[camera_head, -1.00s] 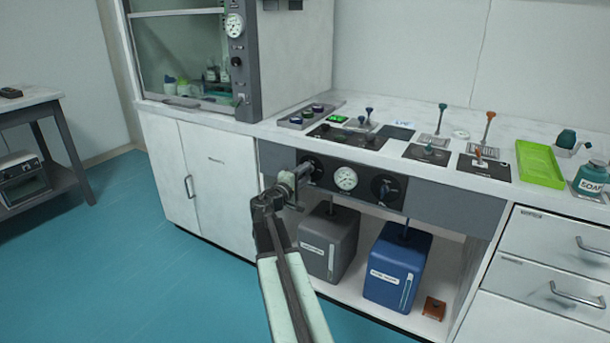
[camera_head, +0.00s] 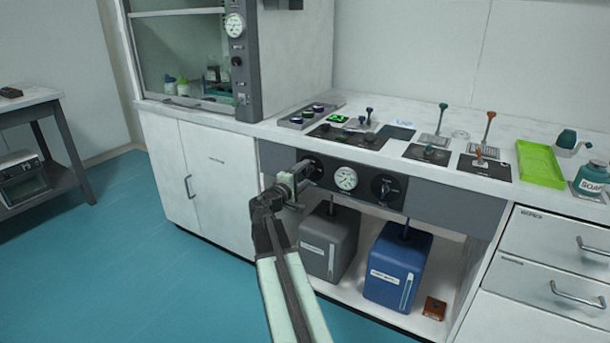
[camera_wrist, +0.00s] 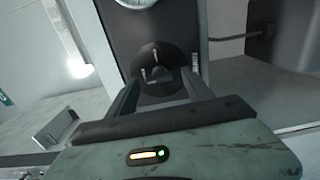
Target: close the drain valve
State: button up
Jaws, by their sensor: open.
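Two dark round valves sit on the grey front panel under the counter, with a white gauge (camera_head: 345,179) between them. The left valve (camera_head: 312,163) is partly hidden by my gripper (camera_head: 302,172); the right valve (camera_head: 385,189) is in clear view. I cannot read which one is marked as the drain. In the wrist view, a dark round valve (camera_wrist: 155,62) with small pale marks shows just beyond and between my open fingers (camera_wrist: 162,90). The fingers point at its face. I cannot tell whether they touch it.
A grey canister (camera_head: 329,243) and a blue canister (camera_head: 397,267) stand in the open bay below the panel. A small brown block (camera_head: 434,308) lies beside the blue one. White cupboard doors (camera_head: 205,185) are at left, drawers (camera_head: 555,265) at right. Floor at left is clear.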

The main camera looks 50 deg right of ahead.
jog(key=v, duration=0.7)
jog(key=shift+a, duration=0.15)
